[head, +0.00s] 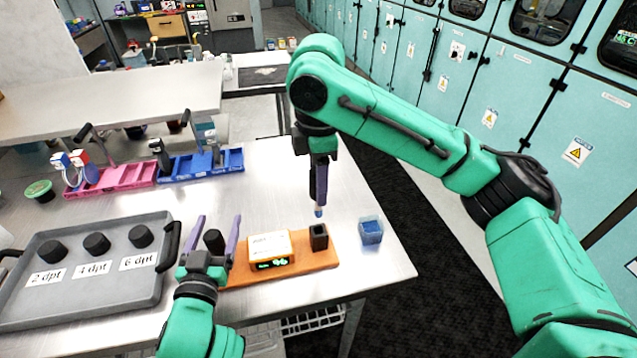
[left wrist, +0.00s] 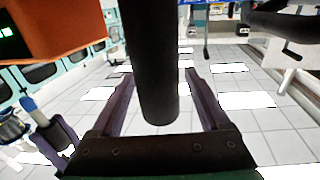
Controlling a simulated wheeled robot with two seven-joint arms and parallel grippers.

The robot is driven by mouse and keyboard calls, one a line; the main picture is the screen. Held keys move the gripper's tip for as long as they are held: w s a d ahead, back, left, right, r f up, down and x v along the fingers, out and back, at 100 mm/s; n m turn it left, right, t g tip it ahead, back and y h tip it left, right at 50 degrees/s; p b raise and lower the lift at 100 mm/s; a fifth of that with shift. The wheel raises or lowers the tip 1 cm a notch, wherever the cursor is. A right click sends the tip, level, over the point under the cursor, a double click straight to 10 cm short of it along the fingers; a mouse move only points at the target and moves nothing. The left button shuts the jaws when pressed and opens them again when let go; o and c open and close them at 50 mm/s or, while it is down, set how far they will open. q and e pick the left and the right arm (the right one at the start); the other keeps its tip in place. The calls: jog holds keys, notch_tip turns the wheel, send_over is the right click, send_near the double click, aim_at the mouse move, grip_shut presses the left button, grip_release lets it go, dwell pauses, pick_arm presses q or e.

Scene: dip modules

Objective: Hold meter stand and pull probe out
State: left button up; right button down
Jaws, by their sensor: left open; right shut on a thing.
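The meter stand is an orange board (head: 290,272) at the table's front right, with an orange-and-white meter (head: 269,248), a black holder block (head: 318,237) and a black upright post (head: 213,240). My left gripper (head: 217,222) is open, its fingers on either side of the post. In the left wrist view the dark post (left wrist: 157,70) stands between the spread fingers, with gaps beside it. My right gripper (head: 319,196) is shut on the probe (head: 318,211), whose blue tip points down above the holder block, clear of it. The probe (left wrist: 28,104) also shows in the left wrist view.
A beaker of blue liquid (head: 370,232) stands right of the board, near the table edge. A grey tray (head: 80,296) with several black knobs lies at left. Pink (head: 120,177) and blue (head: 200,166) racks stand behind. The table's middle is clear.

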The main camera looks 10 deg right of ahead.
notch_tip(320, 180, up, 8)
jog(key=p, duration=0.7)
jog(key=shift+f+p, duration=0.1)
jog(key=shift+p, duration=0.3)
pick_arm(q)
notch_tip(320, 180, up, 8)
jog(key=shift+f, duration=0.25)
pick_arm(e)
jog(key=shift+f, duration=0.1)
jog(key=shift+r, duration=0.2)
pick_arm(q)
jog(key=v, duration=0.9)
pick_arm(e)
jog(key=shift+f, duration=0.1)
